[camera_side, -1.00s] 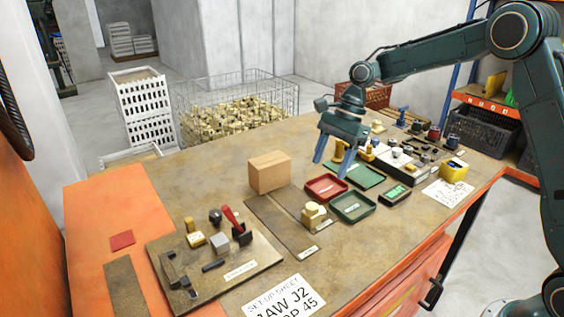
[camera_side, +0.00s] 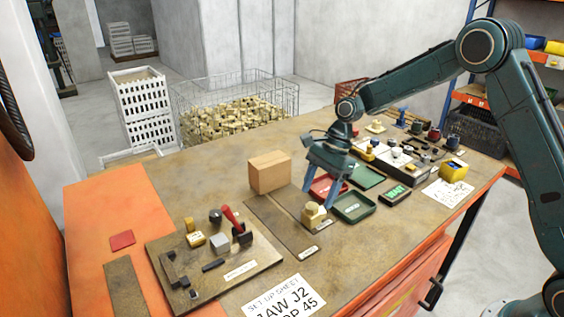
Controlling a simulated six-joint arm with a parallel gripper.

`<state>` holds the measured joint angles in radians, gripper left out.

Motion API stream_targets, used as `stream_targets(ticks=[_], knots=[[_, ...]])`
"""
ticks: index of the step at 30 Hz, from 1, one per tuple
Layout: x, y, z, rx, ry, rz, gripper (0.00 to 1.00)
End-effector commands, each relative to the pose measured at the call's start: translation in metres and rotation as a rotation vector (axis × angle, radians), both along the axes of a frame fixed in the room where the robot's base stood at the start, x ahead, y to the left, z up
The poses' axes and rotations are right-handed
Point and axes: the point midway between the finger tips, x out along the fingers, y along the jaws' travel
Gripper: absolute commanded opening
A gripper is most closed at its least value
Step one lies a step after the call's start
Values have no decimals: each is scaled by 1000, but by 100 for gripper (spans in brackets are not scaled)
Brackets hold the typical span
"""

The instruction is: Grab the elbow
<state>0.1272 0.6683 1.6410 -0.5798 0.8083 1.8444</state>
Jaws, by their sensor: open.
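The brass elbow (camera_side: 314,214) appears to be the pale yellow fitting on the brown board in the middle of the bench. My gripper (camera_side: 319,198) is open, pointing down, with its two blue fingers just above and around the fitting's sides. The left fingertip is behind and left of it, the right fingertip to its right. I cannot tell whether either finger touches it.
A cardboard box (camera_side: 268,172) stands close to the left of my gripper. A red tray (camera_side: 321,186) and a green tray (camera_side: 354,207) lie beside it on the right. A fixture plate (camera_side: 262,254) with a red-handled clamp is at the front left.

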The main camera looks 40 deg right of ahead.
Motion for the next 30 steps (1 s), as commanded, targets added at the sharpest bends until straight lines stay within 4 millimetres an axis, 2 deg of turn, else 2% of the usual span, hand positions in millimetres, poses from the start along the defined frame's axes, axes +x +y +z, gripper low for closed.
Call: stream_targets(ticks=[4,14,24,30], knots=[[-1,4,-10,0,1,1,62],[-1,6,-15,0,2,1,62],[-3,19,-48,-1,3,2,62],[-3,23,-59,-1,1,3,62]])
